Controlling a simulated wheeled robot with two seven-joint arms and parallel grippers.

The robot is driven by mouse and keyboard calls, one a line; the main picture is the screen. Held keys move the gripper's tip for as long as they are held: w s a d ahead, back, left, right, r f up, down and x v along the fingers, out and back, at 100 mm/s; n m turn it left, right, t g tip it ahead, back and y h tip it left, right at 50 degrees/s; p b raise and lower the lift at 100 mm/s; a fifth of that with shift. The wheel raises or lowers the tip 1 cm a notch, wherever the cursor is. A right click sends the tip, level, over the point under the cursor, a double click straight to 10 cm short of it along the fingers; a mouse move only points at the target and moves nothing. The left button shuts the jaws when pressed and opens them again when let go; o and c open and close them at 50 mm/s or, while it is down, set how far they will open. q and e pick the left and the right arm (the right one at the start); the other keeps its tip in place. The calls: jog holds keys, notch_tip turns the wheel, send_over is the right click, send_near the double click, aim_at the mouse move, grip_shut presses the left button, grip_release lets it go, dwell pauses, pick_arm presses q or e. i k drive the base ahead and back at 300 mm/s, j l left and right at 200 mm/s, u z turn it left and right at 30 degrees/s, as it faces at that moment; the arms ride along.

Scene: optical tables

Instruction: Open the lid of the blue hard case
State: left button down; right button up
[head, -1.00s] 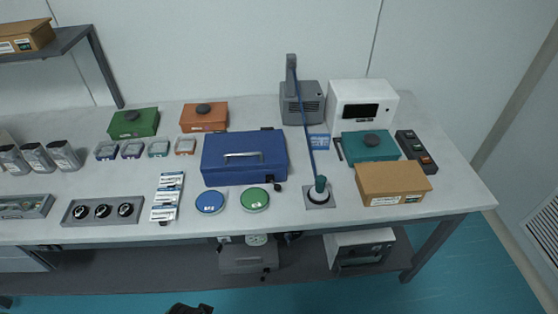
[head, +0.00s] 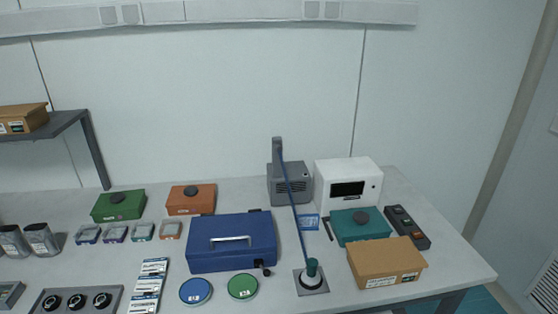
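The blue hard case (head: 232,243) lies shut on the table, a little left of the middle of the head view. A light carry handle shows on the side that faces me. A small black knob or latch sits at its front right corner. Neither of my grippers shows in the head view.
A blue disc (head: 195,291) and a green disc (head: 243,287) lie in front of the case. A fume arm on a base (head: 311,281) and a tan cardboard box (head: 387,262) stand to its right. Orange (head: 191,200) and green (head: 118,206) boxes stand behind left.

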aim_at(220, 235)
jog(key=i+j+u, duration=0.2)
jog(key=j, duration=0.3)
jog(key=i+j+u, duration=0.2)
jog(key=i+j, duration=0.25)
